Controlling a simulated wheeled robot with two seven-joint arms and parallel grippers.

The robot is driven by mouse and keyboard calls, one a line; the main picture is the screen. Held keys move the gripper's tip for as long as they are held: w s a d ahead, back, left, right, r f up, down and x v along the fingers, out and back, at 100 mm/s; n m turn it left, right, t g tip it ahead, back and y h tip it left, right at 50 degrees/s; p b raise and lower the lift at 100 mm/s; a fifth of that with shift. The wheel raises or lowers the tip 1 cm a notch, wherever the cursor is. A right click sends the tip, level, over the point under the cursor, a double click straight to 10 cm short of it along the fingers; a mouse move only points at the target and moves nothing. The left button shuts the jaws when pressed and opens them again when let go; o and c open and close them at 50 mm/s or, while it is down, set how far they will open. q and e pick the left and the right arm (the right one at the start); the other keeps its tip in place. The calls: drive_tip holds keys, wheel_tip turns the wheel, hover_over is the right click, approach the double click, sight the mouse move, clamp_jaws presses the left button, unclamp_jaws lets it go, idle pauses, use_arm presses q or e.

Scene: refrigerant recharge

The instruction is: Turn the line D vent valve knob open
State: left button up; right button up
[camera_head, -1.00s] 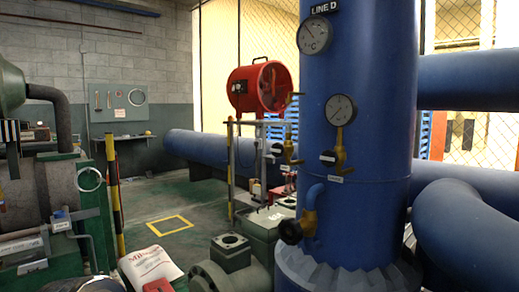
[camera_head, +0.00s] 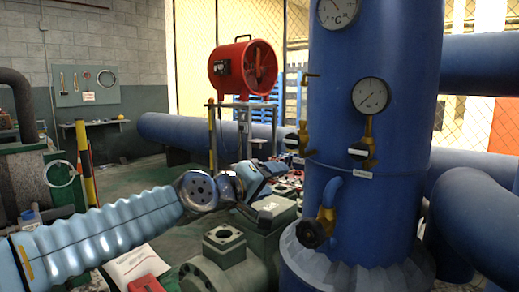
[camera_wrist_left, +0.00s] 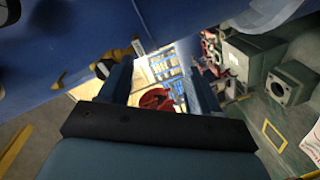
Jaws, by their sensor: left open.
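The blue line D column (camera_head: 368,210) stands right of centre in the head view. I cannot read which is the vent valve. My left gripper (camera_head: 276,171) is left of the column, apart from the lower knob. In the left wrist view its fingers (camera_wrist_left: 160,88) are open, with nothing seen between them; brass valve parts (camera_wrist_left: 103,69) show beyond the left finger.
Behind stands a red fan (camera_head: 243,66) on a stand. A grey-green flanged machine (camera_head: 225,262) sits below my left arm. Thick blue pipes (camera_head: 478,66) run off to the right. A yellow-black post (camera_head: 84,160) stands at the left.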

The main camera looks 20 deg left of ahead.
use_arm(q)
drive_tip(key=t+h, duration=0.1)
approach(291, 142)
drive_tip(key=p+x, duration=0.1)
drive_tip(key=x, duration=0.7)
drive_tip(key=shift+w, duration=0.3)
drive_tip(key=shift+s, duration=0.15)
drive_tip(key=c, duration=1)
drive_tip(key=n+p, duration=0.1)
drive_tip(key=n, duration=0.1)
drive_tip(key=shift+r+n, duration=0.15)
drive_tip(key=shift+n, duration=0.15)
drive_tip(key=shift+c, duration=0.2)
drive_tip(key=shift+n, duration=1)
